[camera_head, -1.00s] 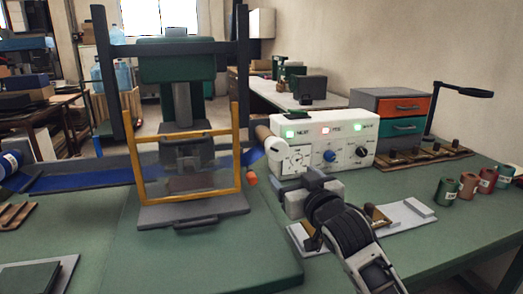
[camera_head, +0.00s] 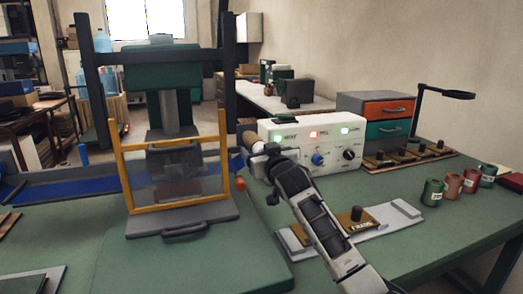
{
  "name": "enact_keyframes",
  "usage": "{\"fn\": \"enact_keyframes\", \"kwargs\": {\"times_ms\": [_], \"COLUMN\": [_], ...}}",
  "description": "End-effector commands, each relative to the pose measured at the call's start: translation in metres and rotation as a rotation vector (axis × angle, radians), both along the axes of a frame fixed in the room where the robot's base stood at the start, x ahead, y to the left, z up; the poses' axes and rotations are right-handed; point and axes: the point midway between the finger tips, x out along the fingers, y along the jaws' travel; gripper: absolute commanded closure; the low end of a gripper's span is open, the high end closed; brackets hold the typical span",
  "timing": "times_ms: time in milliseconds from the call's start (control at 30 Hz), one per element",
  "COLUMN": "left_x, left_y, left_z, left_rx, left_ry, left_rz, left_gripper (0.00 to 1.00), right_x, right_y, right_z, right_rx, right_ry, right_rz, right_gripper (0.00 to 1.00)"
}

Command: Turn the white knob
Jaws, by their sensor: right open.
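A white control box (camera_head: 332,145) stands on the green bench and carries three lit lamps and a row of knobs. The white knob is at its left end, and my right gripper now hides it. A blue knob (camera_head: 318,159) and a black knob (camera_head: 349,154) show to the right. My right gripper (camera_head: 259,160) is open, at the left part of the box's front face. Its fingers are small and partly hidden, so I cannot tell whether they touch the white knob. My left gripper is not in view.
A press with a yellow-framed guard (camera_head: 167,207) stands left of the box. A light plate (camera_head: 378,219) with a small brown fixture lies under and right of my right arm. Spools (camera_head: 432,192) stand at the right, and a drawer unit (camera_head: 390,108) stands behind.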

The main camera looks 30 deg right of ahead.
Motion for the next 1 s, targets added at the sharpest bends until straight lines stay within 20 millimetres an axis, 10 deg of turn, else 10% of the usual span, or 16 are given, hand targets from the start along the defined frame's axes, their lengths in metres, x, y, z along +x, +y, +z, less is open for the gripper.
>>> {"fn": "enact_keyframes", "kwargs": {"times_ms": [367, 533, 1000], "left_x": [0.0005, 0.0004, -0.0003], "left_y": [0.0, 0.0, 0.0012], "left_z": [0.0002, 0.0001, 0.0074], "left_rx": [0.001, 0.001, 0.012], "left_ry": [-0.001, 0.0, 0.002], "left_rz": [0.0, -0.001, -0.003], "left_gripper": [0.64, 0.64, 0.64], "right_x": [0.005, 0.0048, 0.005], "right_y": [-0.0009, -0.0009, -0.0011], "right_z": [0.0001, 0.0, 0.0017], "right_rx": [0.0, 0.0, -0.088], "right_ry": [-0.001, -0.001, 0.023], "right_rz": [0.001, 0.001, 0.0], "right_gripper": [0.25, 0.7, 0.69]}}
